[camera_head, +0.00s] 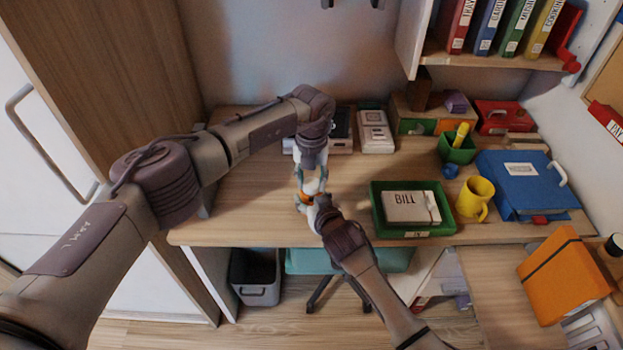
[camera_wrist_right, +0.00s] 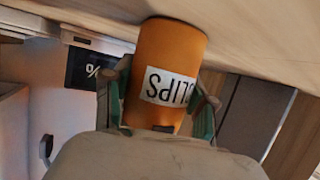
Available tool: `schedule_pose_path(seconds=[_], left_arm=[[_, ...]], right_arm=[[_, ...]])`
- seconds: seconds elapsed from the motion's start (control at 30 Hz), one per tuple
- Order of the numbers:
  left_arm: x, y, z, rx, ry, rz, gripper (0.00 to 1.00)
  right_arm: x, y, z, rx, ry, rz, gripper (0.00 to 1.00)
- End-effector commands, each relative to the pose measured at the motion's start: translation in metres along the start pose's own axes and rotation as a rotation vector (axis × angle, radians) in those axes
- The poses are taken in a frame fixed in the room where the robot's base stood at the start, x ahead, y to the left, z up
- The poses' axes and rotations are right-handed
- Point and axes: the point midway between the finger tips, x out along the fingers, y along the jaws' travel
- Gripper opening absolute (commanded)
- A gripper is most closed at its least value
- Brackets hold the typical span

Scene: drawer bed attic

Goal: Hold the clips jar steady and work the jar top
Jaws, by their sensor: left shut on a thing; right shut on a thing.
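The clips jar is an orange cylinder. In the right wrist view the jar (camera_wrist_right: 172,50) shows upside down, with a white CLIPS label and its base toward the desk surface. My right gripper (camera_wrist_right: 160,92) has a finger on each side of it and is shut on it. In the head view the jar (camera_head: 304,198) is a small orange patch on the desk, mostly covered. My right gripper (camera_head: 313,208) reaches it from the lower right. My left gripper (camera_head: 311,180) points down directly above the jar, shut on the jar top, which its fingers hide.
On the desk (camera_head: 250,205), a green tray (camera_head: 413,234) with a BILL box (camera_head: 411,207) and a yellow mug (camera_head: 475,198) stand to the right. A blue binder (camera_head: 525,182) lies beyond. The desk left of the jar is clear. The front edge is close to the jar.

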Motion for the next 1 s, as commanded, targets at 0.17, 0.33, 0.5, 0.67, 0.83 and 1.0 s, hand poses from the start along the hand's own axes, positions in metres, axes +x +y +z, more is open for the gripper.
schedule_pose_path(seconds=[0.17,0.33,0.5,0.67,0.83,1.0], left_arm=[[-0.0005,0.0012,0.0011,-0.014,-0.003,0.001,0.07],[-0.0005,0.0012,0.0011,-0.015,-0.003,0.001,0.06],[-0.0006,0.0011,0.0011,-0.015,-0.003,0.001,0.46],[-0.0004,0.0008,0.0007,-0.014,-0.002,0.001,0.67],[-0.0002,0.0004,0.0004,-0.012,-0.001,0.000,0.67],[-0.0047,0.0002,0.0006,-0.012,-0.002,0.000,0.67]], right_arm=[[-0.0001,-0.0004,0.0010,0.001,-0.002,0.000,0.17],[-0.0001,-0.0004,0.0011,0.001,-0.002,0.000,0.17],[-0.0001,-0.0003,0.0011,0.001,-0.002,0.000,0.17],[-0.0001,-0.0003,0.0011,0.001,-0.002,0.000,0.17],[-0.0001,-0.0002,0.0010,0.001,-0.002,0.000,0.17],[-0.0001,-0.0002,0.0009,0.001,-0.002,0.000,0.17]])
